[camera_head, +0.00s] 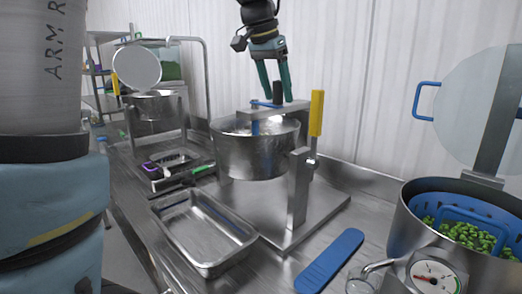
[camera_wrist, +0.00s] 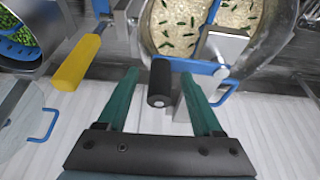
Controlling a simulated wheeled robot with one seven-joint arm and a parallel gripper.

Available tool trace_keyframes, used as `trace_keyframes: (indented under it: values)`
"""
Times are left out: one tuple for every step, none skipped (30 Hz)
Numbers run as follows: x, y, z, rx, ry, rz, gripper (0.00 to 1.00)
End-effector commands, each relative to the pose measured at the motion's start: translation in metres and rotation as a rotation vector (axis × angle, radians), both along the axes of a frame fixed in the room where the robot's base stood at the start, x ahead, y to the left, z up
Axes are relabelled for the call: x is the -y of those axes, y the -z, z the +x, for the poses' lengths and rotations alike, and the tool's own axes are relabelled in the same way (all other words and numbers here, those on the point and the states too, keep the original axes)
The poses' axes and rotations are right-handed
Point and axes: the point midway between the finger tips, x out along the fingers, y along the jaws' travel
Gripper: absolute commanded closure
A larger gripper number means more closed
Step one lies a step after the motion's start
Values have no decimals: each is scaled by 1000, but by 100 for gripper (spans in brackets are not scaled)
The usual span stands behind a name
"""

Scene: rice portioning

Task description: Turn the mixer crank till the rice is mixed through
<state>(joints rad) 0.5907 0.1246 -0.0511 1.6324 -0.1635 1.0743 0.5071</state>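The mixer is a steel bowl (camera_head: 255,158) on a stand, with a blue crank arm (camera_wrist: 190,66) above it. A black crank knob (camera_head: 277,90) stands up from the arm. The knob (camera_wrist: 160,82) shows between my fingers in the wrist view. My gripper (camera_head: 275,94) points down from above, its two green fingers open on either side of the knob. A gap shows between the knob and each finger in the wrist view (camera_wrist: 160,76). Pale rice (camera_wrist: 235,14) with scattered dark green pieces fills the bowl; a steel crossbar hides part of it.
A yellow handle (camera_head: 316,113) stands on the mixer's right post. An empty steel tray (camera_head: 205,232) and a blue flat tool (camera_head: 330,262) lie in front. A pot (camera_head: 408,216) with a blue basket of green vegetables and a gauge stands right. A lidded pot (camera_head: 155,105) stands behind left.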

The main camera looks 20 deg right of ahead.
Motion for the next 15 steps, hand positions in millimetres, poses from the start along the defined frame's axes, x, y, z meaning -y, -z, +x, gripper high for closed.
trace_keyframes:
  values:
    - [0, 0, 0, 0, 0, 0, 26]
    - [0, 0, 0, 0, 0, 0, 22]
    - [0, 0, 0, 0, 0, 0, 20]
    - [0, 0, 0, 0, 0, 0, 20]
    - [0, 0, 0, 0, 0, -1, 20]
    - [0, 0, 0, 0, 0, -1, 20]
    - [0, 0, 0, 0, 0, -1, 20]
    - [0, 0, 0, 0, 0, -1, 20]
    - [0, 0, 0, 0, 0, -1, 20]
    - [0, -1, 0, 0, 0, -1, 20]
    - [0, -2, 0, 0, 0, -1, 20]
    - [0, -4, 0, 0, 0, -1, 20]
    - [0, -6, 0, 0, 0, -1, 20]
    - [0, -8, 0, 0, 0, -1, 20]
    - [0, -13, 0, 0, 0, -1, 20]
